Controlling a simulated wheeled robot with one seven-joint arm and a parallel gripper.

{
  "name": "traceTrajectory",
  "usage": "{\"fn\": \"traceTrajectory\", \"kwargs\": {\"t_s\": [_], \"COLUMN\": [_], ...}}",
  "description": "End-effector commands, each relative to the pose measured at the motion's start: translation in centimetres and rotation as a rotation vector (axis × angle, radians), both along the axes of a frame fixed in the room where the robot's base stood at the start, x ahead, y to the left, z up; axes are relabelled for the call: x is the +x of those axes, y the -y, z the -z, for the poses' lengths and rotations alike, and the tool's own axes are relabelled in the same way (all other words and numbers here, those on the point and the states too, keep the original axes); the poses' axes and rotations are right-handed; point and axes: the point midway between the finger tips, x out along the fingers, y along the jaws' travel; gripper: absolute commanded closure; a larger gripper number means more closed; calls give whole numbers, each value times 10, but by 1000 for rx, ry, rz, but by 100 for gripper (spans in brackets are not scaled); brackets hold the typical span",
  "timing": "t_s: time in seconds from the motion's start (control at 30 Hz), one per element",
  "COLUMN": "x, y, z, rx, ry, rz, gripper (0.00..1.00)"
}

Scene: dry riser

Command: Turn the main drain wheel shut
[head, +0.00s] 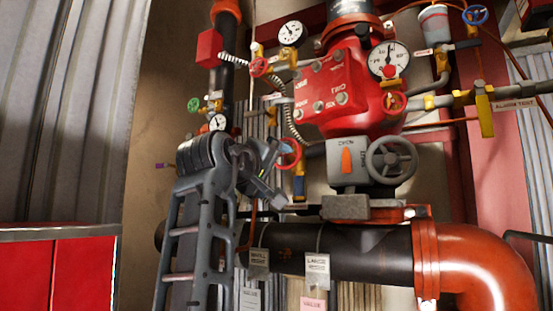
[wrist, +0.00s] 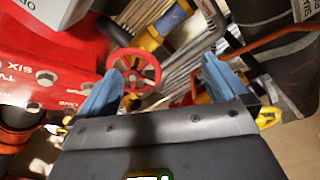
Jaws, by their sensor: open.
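A red spoked handwheel (head: 290,153) sits left of the grey valve box in the head view, partly behind my gripper. It also shows in the wrist view (wrist: 133,70), close to the left finger and mostly between the two fingers. I cannot read a label naming it as the main drain wheel. My gripper (head: 283,176) is beside this wheel, its blue fingers spread and empty. In the wrist view my gripper (wrist: 163,66) is open, with nothing between the pads that I can tell is touched.
Other wheels are near: a grey one (head: 391,160) on the valve box, red ones (head: 259,67) and (head: 395,102), a green one (head: 193,104) and a blue one (head: 475,14). The red valve body (head: 345,90) and the black pipe (head: 370,255) crowd the space.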

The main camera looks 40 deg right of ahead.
Motion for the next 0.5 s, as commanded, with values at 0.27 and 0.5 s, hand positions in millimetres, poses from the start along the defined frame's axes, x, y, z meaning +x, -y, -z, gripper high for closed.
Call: {"fn": "traceTrajectory", "kwargs": {"t_s": [0.27,0.5], "x": [-21,-16], "y": [8,28], "z": [-41,-45], "rx": [66,71], "ry": [6,3], "rz": [59,67], "gripper": [0,0]}}
